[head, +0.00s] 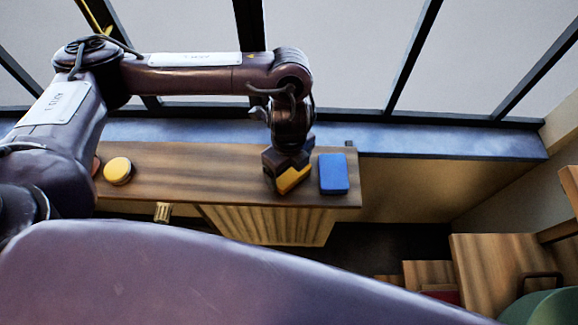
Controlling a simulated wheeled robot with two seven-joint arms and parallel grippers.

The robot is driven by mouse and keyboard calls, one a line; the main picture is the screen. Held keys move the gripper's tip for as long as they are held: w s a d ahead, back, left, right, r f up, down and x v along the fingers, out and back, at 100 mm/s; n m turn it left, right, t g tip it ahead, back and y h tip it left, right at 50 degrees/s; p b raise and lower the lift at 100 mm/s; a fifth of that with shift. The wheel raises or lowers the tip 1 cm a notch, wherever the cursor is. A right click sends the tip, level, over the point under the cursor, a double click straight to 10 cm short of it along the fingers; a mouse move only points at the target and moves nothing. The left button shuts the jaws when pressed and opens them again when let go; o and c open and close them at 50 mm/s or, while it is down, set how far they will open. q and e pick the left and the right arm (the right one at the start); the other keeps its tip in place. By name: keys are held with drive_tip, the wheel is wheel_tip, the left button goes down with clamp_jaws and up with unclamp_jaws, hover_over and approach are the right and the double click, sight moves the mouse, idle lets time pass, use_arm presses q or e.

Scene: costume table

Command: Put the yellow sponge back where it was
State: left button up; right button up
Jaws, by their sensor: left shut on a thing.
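The yellow sponge (293,180) shows as a small yellow patch under my left gripper (286,174), near the right end of the wooden table. My left gripper points down and is shut on the sponge, hiding most of it. The sponge is at or just above the tabletop; I cannot tell whether it touches. A blue sponge-like block (333,174) lies just to the right, close to the gripper. My right gripper is not in view.
The wooden table (200,175) stands below the window. A round yellow object (118,170) sits at its left, with a reddish thing (96,165) partly hidden by my arm. The tabletop between is clear. Wooden furniture (490,265) and a green chair-like shape (545,308) are at lower right.

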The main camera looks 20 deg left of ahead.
use_arm(q)
drive_tip(key=shift+f, duration=0.15)
drive_tip(key=o, duration=0.6)
drive_tip(key=shift+o, duration=1.1)
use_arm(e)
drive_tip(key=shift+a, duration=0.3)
use_arm(q)
drive_tip(key=shift+r, duration=0.5)
wheel_tip(320, 180, up, 11)
drive_tip(key=p, duration=0.1)
drive_tip(key=shift+r, duration=0.2)
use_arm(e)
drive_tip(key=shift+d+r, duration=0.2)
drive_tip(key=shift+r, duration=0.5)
